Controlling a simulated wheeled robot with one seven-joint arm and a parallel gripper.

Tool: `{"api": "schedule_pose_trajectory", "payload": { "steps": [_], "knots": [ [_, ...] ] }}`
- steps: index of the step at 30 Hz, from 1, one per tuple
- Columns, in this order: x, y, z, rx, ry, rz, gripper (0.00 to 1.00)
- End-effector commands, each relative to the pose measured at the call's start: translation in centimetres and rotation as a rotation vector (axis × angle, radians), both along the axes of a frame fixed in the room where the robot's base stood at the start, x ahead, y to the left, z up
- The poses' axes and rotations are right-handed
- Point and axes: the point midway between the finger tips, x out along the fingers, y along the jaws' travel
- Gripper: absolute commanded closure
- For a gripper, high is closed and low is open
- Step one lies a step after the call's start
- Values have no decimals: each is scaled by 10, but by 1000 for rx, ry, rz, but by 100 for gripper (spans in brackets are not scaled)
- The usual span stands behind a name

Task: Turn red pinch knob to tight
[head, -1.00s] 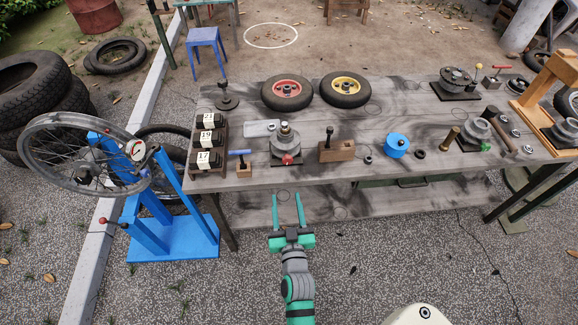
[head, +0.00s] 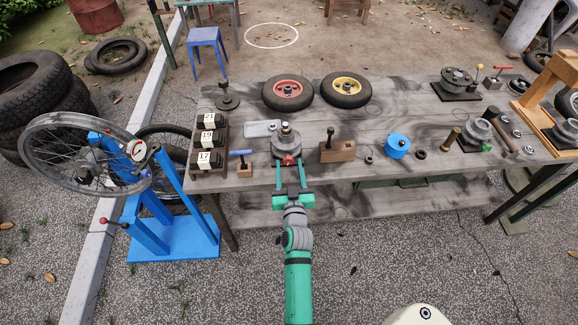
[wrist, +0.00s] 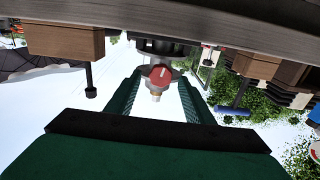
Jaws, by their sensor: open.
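The red pinch knob (head: 288,160) sits low on the front of a grey metal unit (head: 285,140) near the workbench's front edge. In the wrist view the red knob (wrist: 160,75) has a small pale mark on its face. My gripper (head: 290,167) is open, with its green fingers pointing at the knob. In the wrist view, my gripper (wrist: 161,82) has one finger on each side of the knob, with gaps between. I cannot tell how far the tips reach past it.
On the bench (head: 240,178), a blue-handled tool in a wooden block (head: 243,165) stands left of the unit. A wooden block with a black-knobbed pin (head: 338,151) stands to the right. Numbered black blocks (head: 208,140) are further left.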

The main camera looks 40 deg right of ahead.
Motion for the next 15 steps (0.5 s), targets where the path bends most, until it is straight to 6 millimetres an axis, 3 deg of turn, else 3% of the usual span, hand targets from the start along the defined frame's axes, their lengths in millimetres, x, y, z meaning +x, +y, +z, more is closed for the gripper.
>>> {"api": "schedule_pose_trajectory", "payload": {
  "steps": [12,15],
  "knots": [
    [7,-3,0,0,0,1,52],
    [7,-4,0,0,0,1,74]
  ]
}}
